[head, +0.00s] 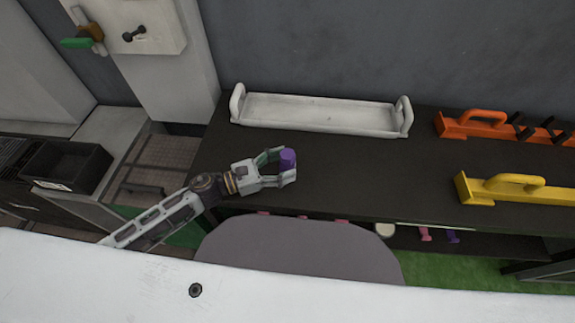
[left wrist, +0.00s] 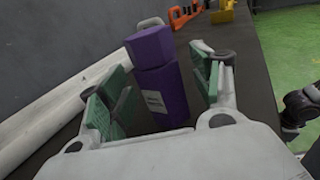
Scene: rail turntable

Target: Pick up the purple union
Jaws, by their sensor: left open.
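The purple union (head: 288,159) stands upright on the dark bench top, in front of the white tray. In the left wrist view the purple union (left wrist: 158,85) sits between the two green-padded fingers, with a small white label on its side. My left gripper (head: 277,165) is open around it; it also shows in the left wrist view (left wrist: 160,100). A gap shows between the union and the right finger; whether the left finger touches it I cannot tell.
A white handled tray (head: 320,128) lies behind the union. An orange carrier (head: 465,130) and a yellow carrier (head: 490,190) are on the right. A black bin (head: 68,166) stands far left. Small pink and purple pieces lie on the lower shelf.

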